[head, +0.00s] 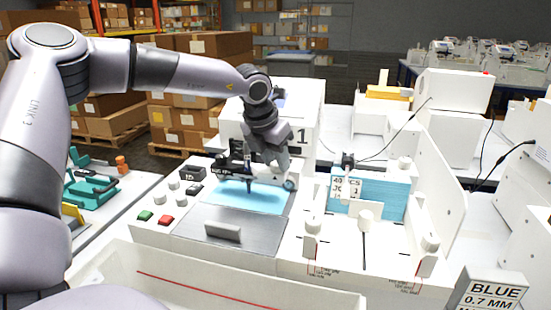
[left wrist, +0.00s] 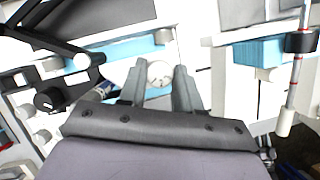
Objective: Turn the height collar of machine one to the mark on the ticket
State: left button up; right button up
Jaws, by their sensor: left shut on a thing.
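Machine one (head: 311,105) is a white machine with a black 1 on its side, behind a bed with a light blue sheet (head: 225,199). My left gripper (head: 288,181) reaches down at the right edge of this bed. In the left wrist view its two grey fingers (left wrist: 160,86) are shut on a white round knob (left wrist: 159,73) with dark marks, apparently the height collar. The fingers hide its sides, and its setting cannot be read. A white ticket (head: 345,188) with small black print stands before a blue stack; its mark is too small to read. My right gripper is not in view.
A pen holder (head: 247,172) stands over the blue sheet, left of my gripper. Green and red buttons (head: 155,218) sit at the bed's left.

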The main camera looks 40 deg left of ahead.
pick_arm(q)
jog(key=shift+m, duration=0.3)
jog(key=shift+a+m+h+b, duration=0.1)
jog(key=shift+m+h+b, duration=0.25)
jog(key=shift+m, duration=0.35)
jog(key=shift+m+h, duration=0.55)
jog(key=shift+m, duration=0.65)
jog(key=m, duration=0.1)
jog(key=m+h, duration=0.1)
jog(key=m, duration=0.1)
jog(key=shift+w+a+m+g, duration=0.1)
jog(key=shift+a+m+g, duration=0.05)
jog(key=shift+m+g, duration=0.2)
jog(key=shift+m+g+h, duration=0.55)
jog(key=shift+m+h, duration=0.15)
jog(key=shift+m, duration=1.15)
jog(key=o, duration=1)
jog(key=shift+o, duration=0.2)
